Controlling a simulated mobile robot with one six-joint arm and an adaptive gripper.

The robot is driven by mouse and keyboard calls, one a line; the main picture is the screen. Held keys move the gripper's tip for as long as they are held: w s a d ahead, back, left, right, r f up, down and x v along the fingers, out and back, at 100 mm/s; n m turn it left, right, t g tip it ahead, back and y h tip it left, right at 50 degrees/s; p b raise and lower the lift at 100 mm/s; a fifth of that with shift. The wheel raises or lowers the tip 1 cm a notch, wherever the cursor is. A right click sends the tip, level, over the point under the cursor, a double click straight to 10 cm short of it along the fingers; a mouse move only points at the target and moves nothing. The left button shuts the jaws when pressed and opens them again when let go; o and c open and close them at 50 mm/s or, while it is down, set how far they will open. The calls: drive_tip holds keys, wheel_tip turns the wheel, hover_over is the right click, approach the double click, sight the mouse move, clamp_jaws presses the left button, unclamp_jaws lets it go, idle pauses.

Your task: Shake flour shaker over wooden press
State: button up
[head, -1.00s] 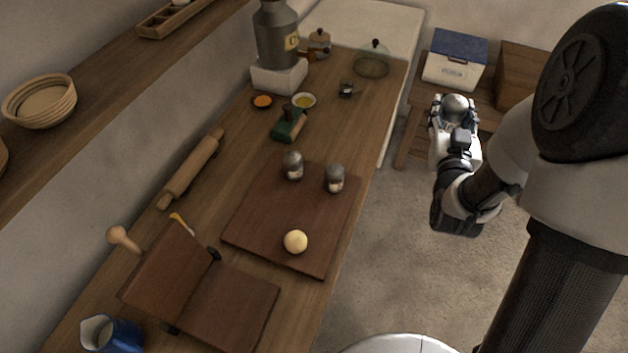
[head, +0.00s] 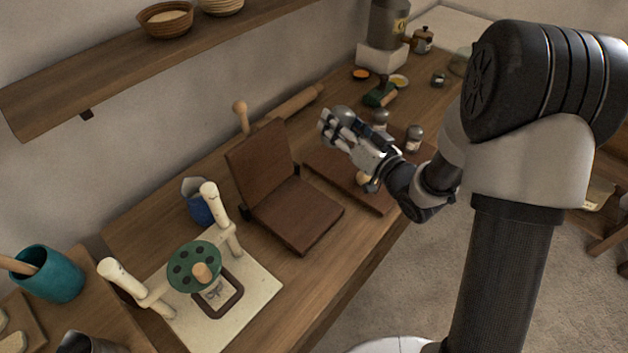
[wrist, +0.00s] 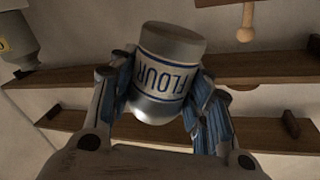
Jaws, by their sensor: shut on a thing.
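My gripper (head: 332,127) is shut on the flour shaker (wrist: 168,75). The shaker has a white body with blue FLOUR lettering, and its grey domed top (head: 343,112) shows above my fingers in the head view. It looks roughly upright, slightly tilted. The fingers hide much of its body in the head view. The wooden press (head: 295,213) is two dark hinged boards on the counter, standing open with one board (head: 258,158) raised and leaning back. My gripper is to the right of and behind the raised board in the picture, held above the counter, apart from the press.
A green-disc press on a pale base (head: 255,300) and a blue jug (head: 198,204) stand left. A rolling pin (head: 298,101) lies near the wall.

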drive_tip(key=s+a+f+m+g+y+p, duration=0.2)
drive_tip(key=s+f+m+g+p, duration=0.1)
drive_tip(key=s+f+m, duration=0.2)
drive_tip(key=s+a+f+m+g+y+p, duration=0.3)
drive_tip(key=f+m, duration=0.3)
drive_tip(key=m, duration=0.3)
drive_tip(key=shift+s+m+g+p, duration=0.3)
drive_tip(key=shift+s+p, duration=0.2)
drive_tip(key=shift+s, duration=0.4)
drive_tip(key=shift+a+f, duration=0.1)
